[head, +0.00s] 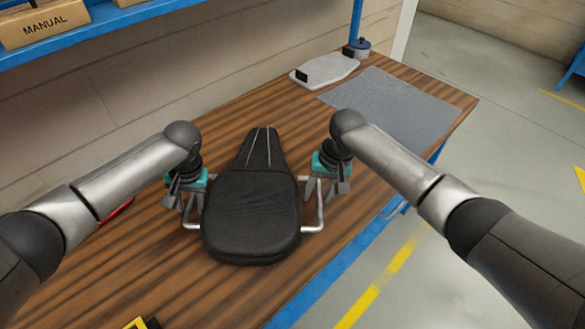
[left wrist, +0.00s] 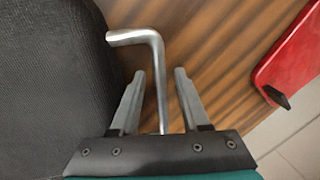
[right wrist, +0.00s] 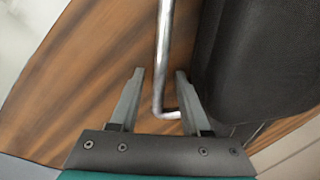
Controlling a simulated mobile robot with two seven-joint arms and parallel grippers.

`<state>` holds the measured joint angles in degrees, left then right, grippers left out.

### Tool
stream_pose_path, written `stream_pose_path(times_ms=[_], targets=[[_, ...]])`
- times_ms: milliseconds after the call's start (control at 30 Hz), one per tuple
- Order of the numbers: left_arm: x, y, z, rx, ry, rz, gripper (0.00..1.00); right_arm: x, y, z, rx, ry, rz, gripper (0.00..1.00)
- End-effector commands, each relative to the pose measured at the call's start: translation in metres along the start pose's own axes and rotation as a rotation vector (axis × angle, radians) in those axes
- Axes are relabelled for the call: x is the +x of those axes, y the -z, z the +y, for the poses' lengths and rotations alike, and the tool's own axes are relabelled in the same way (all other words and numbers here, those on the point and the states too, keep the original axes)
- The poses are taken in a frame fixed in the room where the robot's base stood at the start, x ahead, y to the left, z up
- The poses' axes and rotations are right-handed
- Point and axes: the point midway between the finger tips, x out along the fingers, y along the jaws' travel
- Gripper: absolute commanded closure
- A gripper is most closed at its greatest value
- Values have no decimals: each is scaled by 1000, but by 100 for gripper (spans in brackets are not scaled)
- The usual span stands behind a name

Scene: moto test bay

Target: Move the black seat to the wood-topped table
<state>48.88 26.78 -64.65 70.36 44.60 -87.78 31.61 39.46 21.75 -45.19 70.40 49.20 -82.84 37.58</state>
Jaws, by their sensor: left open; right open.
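The black seat (head: 252,215) lies on the wood-topped table (head: 185,268), its narrow end toward the back. A bent metal handle sticks out on each side of it. My left gripper (head: 184,207) is open at the seat's left handle (head: 193,224); in the left wrist view the handle (left wrist: 156,70) passes between the two fingers (left wrist: 157,75). My right gripper (head: 325,198) is open at the right handle (head: 319,212); in the right wrist view that handle (right wrist: 163,60) runs down between the fingers (right wrist: 160,75). Whether any finger touches a handle I cannot tell.
A grey mat (head: 395,103) lies bare on the table's far right part. A red object (left wrist: 293,55) lies left of the seat. A blue shelf with a MANUAL box (head: 45,24) hangs above.

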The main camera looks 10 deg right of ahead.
Motion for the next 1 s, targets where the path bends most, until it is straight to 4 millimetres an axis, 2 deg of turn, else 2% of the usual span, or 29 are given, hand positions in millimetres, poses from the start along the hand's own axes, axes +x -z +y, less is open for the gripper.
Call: stream_pose_path(times_ms=[133,267,500,700,867,1000], targets=[[-4,0,1,1,-1,1,53,0,0,0,0,0,0,53],[-21,1,1,2,-3,5,53,0,0,0,0,0,0,53],[-73,1,1,2,-3,6,53,0,0,0,0,0,0,53],[-107,1,0,1,-2,3,53,0,0,0,0,0,0,53],[-119,0,0,0,0,1,53,-1,0,0,0,0,0,53],[-121,0,0,0,0,0,53,-11,1,0,-1,2,2,53]])
